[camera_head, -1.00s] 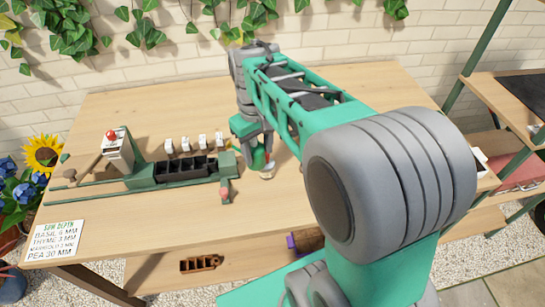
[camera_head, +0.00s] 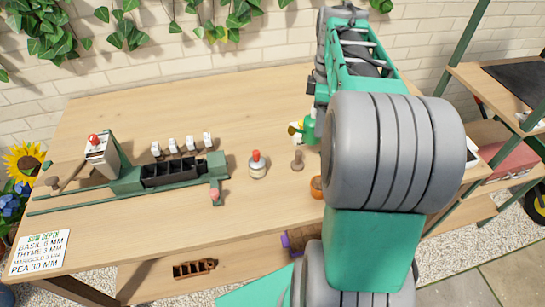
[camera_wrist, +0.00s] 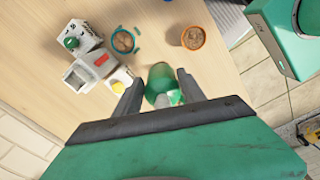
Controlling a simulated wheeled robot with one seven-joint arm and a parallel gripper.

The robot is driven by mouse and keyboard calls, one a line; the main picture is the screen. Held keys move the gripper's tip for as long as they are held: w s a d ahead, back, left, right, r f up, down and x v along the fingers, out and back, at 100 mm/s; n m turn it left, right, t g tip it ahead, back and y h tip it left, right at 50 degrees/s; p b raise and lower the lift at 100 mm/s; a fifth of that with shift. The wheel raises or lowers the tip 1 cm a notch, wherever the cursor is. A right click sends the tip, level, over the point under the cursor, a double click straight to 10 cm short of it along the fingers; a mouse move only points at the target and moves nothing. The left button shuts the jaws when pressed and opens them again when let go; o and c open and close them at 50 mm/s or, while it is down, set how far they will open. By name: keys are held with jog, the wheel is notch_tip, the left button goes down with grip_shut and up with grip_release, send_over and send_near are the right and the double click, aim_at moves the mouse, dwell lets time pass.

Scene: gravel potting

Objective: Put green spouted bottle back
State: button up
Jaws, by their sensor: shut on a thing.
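The green spouted bottle (camera_wrist: 161,84) shows between the two fingers of my gripper (camera_wrist: 159,88) in the wrist view. The fingers are shut on it. The bottle is seen from above, over the wooden table, with a pale patch near its lower right. Its height above the table is hard to judge.
An orange pot (camera_head: 316,187) is near the arm; an orange-rimmed pot (camera_wrist: 192,38) shows in the wrist view. A green seeding rig (camera_head: 128,180) fills the left. Bare table lies behind.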

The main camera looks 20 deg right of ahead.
jog(key=shift+w+d, duration=0.1)
jog(key=shift+w+a+f+p, duration=0.45)
jog(key=shift+w+a+f, duration=1.15)
jog(key=shift+f, duration=0.55)
jog(key=shift+w+a+f+p, duration=0.5)
jog(key=shift+w+a+f, duration=1.1)
jog(key=shift+f, duration=0.55)
jog(key=shift+w+a+f+p, duration=0.45)
jog(key=shift+w+a+f, duration=1.1)
jog(key=shift+f, duration=0.6)
jog(key=shift+w+d, duration=0.1)
jog(key=shift+f, duration=0.2)
jog(key=o, duration=1.2)
jog(key=shift+o, duration=0.2)
